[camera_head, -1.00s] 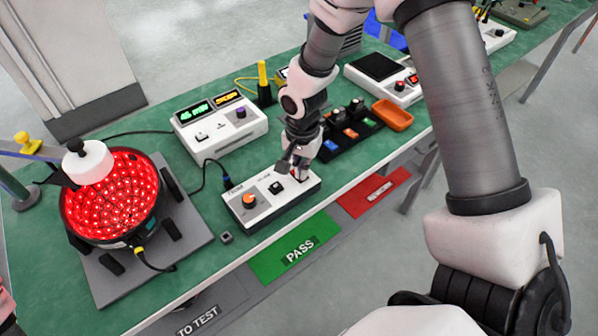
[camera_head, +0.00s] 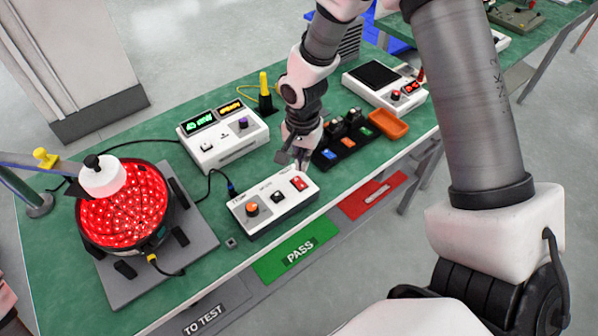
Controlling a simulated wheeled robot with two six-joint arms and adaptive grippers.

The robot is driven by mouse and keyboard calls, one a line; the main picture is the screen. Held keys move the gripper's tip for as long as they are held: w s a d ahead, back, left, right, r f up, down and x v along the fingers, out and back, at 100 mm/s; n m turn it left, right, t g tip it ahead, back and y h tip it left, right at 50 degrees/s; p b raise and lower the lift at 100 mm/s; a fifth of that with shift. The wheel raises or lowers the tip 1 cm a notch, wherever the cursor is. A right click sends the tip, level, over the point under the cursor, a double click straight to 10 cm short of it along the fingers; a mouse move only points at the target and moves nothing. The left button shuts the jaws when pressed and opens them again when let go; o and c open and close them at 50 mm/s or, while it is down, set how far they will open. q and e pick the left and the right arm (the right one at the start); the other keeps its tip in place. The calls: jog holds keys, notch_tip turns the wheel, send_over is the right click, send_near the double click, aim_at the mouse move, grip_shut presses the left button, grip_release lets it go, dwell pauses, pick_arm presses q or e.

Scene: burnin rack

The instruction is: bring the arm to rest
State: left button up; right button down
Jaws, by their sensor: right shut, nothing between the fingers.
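My right gripper (camera_head: 293,160) is shut and empty. It points down just behind the right end of a white control box (camera_head: 270,203). It seems a little above the box; the exact gap is hard to tell. The box has an orange knob, a small black switch and a red switch (camera_head: 299,183), which shows uncovered. My right arm comes in from the upper right and bends down to the gripper. My left gripper is not in view.
A lamp fixture glowing red (camera_head: 124,205) stands at the left on a grey plate. PASS (camera_head: 295,247) and red (camera_head: 368,194) panels line the front edge.

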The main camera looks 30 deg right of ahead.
jog(key=shift+w+f, duration=0.1)
jog(key=shift+g, duration=0.8)
jog(key=s+f, duration=0.4)
jog(key=f, duration=0.1)
jog(key=shift+a, duration=0.15)
jog(key=s+a+f+n+g, duration=0.1)
jog(key=s+a+f+n, duration=0.1)
jog(key=s+f, duration=0.7)
jog(key=s+a+f+n+g, duration=0.2)
jog(key=s+f, duration=0.3)
jog(key=s, duration=0.7)
jog(key=w+n+t, duration=0.1)
jog(key=n, duration=0.1)
jog(key=w+n+t, duration=0.1)
jog(key=n+t, duration=0.1)
jog(key=w+n+t, duration=0.1)
jog(key=w+n, duration=0.1)
jog(key=shift+d+f+n+t, duration=0.15)
jog(key=shift+f+n+t, duration=0.05)
jog(key=shift+n+t, duration=0.1)
